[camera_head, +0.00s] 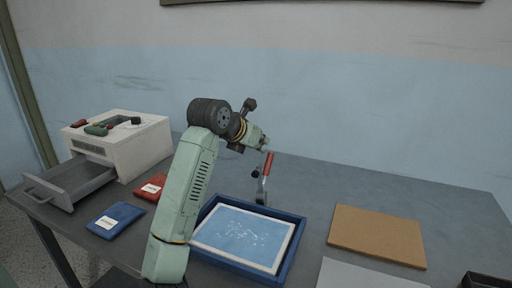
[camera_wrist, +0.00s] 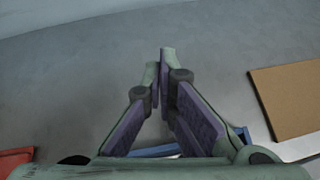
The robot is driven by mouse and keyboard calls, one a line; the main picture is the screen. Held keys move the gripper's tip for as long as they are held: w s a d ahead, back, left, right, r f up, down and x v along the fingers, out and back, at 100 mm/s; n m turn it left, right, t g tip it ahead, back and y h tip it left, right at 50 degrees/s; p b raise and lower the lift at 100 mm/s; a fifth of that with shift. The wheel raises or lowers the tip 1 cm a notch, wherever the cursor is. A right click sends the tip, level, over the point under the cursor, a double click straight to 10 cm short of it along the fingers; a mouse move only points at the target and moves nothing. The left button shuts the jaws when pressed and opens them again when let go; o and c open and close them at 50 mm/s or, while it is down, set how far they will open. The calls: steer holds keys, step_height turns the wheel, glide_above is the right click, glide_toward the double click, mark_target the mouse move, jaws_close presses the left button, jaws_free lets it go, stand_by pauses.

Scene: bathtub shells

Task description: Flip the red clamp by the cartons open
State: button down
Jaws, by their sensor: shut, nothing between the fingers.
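A toggle clamp with a red handle (camera_head: 268,165) stands on the table behind the blue tray. Its handle points up, tilted slightly right, above a metal base. My gripper (camera_head: 265,146) is just above and beside the top of the red handle; whether they touch I cannot tell. In the wrist view my gripper's fingers (camera_wrist: 160,62) are together with nothing between them, and the clamp does not show there. No standing cartons are clear in view; a flat brown board (camera_head: 377,236) lies to the right.
The blue tray (camera_head: 290,254) holds a pale blue sheet in front of the clamp. At left are a white box (camera_head: 150,151) with an open grey drawer (camera_head: 70,186), a red packet (camera_head: 150,187) and a blue packet (camera_head: 115,219). The table behind the board is clear.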

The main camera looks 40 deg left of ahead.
steer(key=shift+w+a+f+b, duration=0.15)
steer(key=shift+w+f, duration=0.1)
steer(key=shift+w, duration=0.35)
steer(key=shift+w+a+f+b, duration=0.15)
steer(key=shift+w+a+f, duration=0.1)
steer(key=shift+w, duration=0.4)
steer(key=shift+w+a+f+b, duration=0.15)
steer(key=shift+w+f, duration=0.1)
steer(key=shift+w, duration=0.35)
step_height(320, 180, up, 13)
steer(key=a, duration=0.2)
steer(key=shift+s+p, duration=0.25)
steer(key=shift+p, duration=0.15)
